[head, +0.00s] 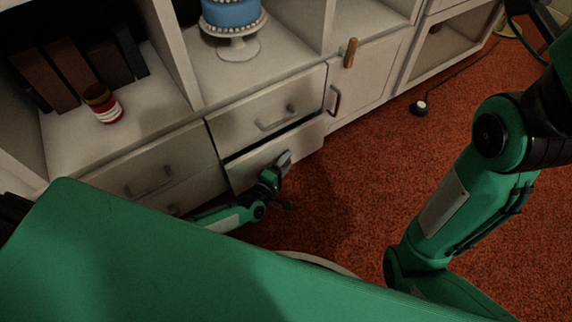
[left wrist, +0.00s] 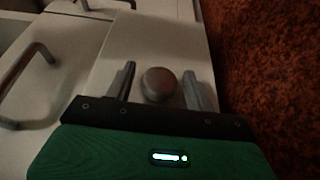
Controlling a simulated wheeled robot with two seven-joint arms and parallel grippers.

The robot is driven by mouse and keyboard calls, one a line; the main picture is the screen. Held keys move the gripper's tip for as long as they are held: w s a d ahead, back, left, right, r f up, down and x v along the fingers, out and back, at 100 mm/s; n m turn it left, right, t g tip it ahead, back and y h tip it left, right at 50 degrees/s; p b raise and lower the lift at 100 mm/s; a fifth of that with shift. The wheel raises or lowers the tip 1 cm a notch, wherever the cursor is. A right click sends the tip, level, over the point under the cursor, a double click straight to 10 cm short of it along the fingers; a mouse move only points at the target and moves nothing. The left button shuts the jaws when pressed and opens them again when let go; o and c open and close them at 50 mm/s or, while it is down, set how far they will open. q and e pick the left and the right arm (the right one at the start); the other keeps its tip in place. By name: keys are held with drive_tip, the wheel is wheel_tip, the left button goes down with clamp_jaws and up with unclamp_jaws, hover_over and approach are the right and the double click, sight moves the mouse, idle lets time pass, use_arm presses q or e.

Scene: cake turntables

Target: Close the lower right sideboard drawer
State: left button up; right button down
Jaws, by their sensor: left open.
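The lower right sideboard drawer (head: 308,142) stands out a little. A dark gap shows along its top edge, below the closed-looking upper right drawer (head: 230,122). My left gripper (head: 284,160) is at the front of the lower drawer and hides part of it. In the left wrist view my left gripper (left wrist: 158,88) is open, with its fingers apart over a pale drawer front (left wrist: 150,40). A round grey knob-like thing (left wrist: 160,84) shows between the fingers. I cannot tell whether the fingers touch the drawer. My right arm crosses the right side, but its gripper is out of view.
A blue cake (head: 230,13) on a white stand (head: 230,48) and a red-and-white jar (head: 103,104) sit in the shelves above. A cupboard door (head: 370,75) is right of the drawers. Red carpet (head: 350,190) lies open in front.

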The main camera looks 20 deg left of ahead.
sight(279, 155)
use_arm(q)
drive_tip(key=shift+w, duration=0.1)
clamp_jaws()
drive_tip(key=w+a, duration=0.1)
drive_tip(key=w+a+b, duration=0.1)
drive_tip(key=shift+a+f, duration=0.15)
drive_tip(key=shift+a, duration=0.15)
drive_tip(key=shift+w+a+b, duration=0.2)
drive_tip(key=shift+a+b, duration=0.1)
unclamp_jaws()
